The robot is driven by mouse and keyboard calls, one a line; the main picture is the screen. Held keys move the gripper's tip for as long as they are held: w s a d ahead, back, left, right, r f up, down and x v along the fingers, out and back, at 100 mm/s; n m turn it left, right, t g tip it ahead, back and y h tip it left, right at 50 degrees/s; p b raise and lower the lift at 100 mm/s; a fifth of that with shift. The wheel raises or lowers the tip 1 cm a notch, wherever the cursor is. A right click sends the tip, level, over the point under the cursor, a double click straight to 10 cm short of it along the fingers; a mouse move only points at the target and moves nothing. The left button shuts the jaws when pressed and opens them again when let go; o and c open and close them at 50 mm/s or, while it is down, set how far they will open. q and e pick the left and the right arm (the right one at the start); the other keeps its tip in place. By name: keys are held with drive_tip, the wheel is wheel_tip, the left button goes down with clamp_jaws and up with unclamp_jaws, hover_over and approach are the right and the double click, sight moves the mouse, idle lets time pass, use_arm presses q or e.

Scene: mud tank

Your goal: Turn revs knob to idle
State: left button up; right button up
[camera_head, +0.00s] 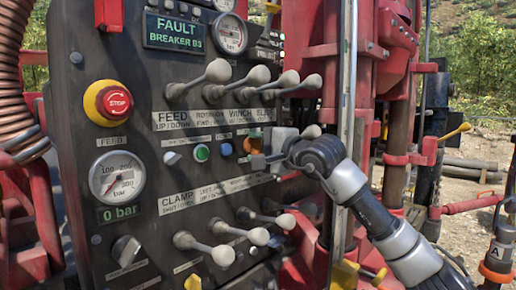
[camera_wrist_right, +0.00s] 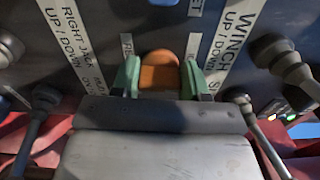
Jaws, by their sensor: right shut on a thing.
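The control panel (camera_head: 140,140) is dark and carries levers, buttons and knobs. An orange knob (camera_wrist_right: 159,72) sits between the two green fingertips of my right gripper (camera_wrist_right: 160,78) in the right wrist view. The gripper is shut on it, with a finger on each side. In the head view my right gripper (camera_head: 262,147) reaches the panel from the right, and part of the orange knob shows beside it. The labels next to the knob are cut off or hidden, so I cannot read its name or setting. My left gripper is not in view.
Grey-tipped levers stick out above (camera_head: 218,71) and below (camera_head: 222,254) my right gripper. A red STOP button (camera_head: 114,102), a pressure gauge (camera_head: 117,178) and a black-and-silver knob (camera_head: 126,250) are at the left. A blue button (camera_head: 226,149) and green button (camera_head: 201,152) sit beside the gripper.

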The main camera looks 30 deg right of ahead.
drive_tip(key=shift+f+n, duration=0.1)
drive_tip(key=shift+n, duration=0.3)
drive_tip(key=o, duration=0.9)
drive_tip(key=shift+b+v, duration=1.9)
drive_tip(key=shift+v, duration=3.55)
